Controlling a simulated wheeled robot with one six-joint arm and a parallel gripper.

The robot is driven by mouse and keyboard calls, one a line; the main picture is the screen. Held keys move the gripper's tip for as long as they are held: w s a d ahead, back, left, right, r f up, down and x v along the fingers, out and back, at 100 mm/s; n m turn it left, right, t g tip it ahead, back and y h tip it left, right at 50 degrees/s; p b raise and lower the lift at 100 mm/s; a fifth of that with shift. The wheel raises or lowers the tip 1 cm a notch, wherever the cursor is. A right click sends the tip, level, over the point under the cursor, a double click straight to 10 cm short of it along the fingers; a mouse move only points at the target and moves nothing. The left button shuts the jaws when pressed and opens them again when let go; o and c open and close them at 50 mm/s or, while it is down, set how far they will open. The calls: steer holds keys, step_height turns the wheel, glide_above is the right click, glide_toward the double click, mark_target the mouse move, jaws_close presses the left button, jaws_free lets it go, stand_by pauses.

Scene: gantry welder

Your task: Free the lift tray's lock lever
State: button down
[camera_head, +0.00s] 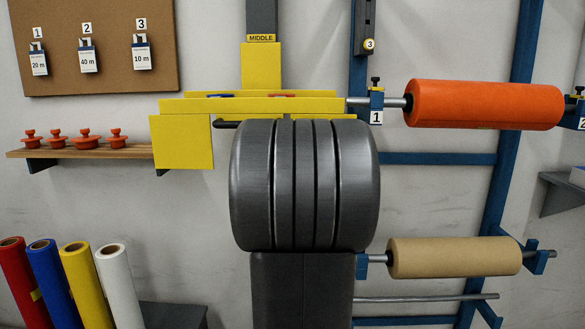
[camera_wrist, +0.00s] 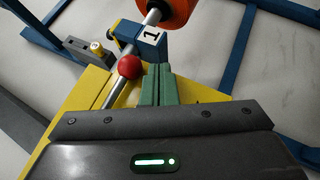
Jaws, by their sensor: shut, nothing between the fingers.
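The yellow lift tray (camera_head: 182,142) hangs under a sign reading MIDDLE, and its surface also shows in the wrist view (camera_wrist: 84,100). A red ball knob (camera_wrist: 129,67), which looks like the lock lever's end, stands over the tray beside a steel shaft. My gripper (camera_wrist: 157,70) has its green fingers together and empty, just right of the red knob. I cannot tell whether they touch it. The lever's stem is not clearly seen. In the head view my own arm hides the gripper and the tray's middle front.
An orange roll (camera_head: 484,104) sits on a shaft through the blue bracket marked 1 (camera_head: 376,104). A tan roll (camera_head: 454,257) hangs below. A shelf with red knobs (camera_head: 90,153) and several coloured rolls (camera_head: 40,285) are at left. A slotted bracket (camera_wrist: 90,50) lies left of the shaft.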

steer(key=shift+f, duration=0.1)
steer(key=s+a+f+b, duration=0.1)
steer(key=s+f+b, duration=0.1)
steer(key=f, duration=0.4)
steer(key=s+a+f+b, duration=0.1)
steer(key=s+f+b, duration=0.1)
steer(key=f, duration=0.3)
steer(key=shift+s+a+f, duration=0.25)
steer(key=shift+s+f, duration=0.15)
steer(key=shift+s, duration=0.05)
steer(key=w+d+r, duration=0.2)
steer(key=w+r, duration=0.4)
steer(key=r, duration=0.3)
steer(key=shift+s+a+f+p, duration=0.3)
steer(key=shift+a+p, duration=0.45)
steer(key=shift+p, duration=0.85)
steer(key=shift+s+a+f+p, duration=0.1)
steer(key=shift+a+f+p, duration=0.5)
steer(key=shift+p, duration=1)
steer(key=shift+s+a+f+p, duration=0.15)
steer(key=shift+a+p, duration=0.8)
steer(key=shift+p, duration=0.65)
steer(key=shift+d, duration=0.1)
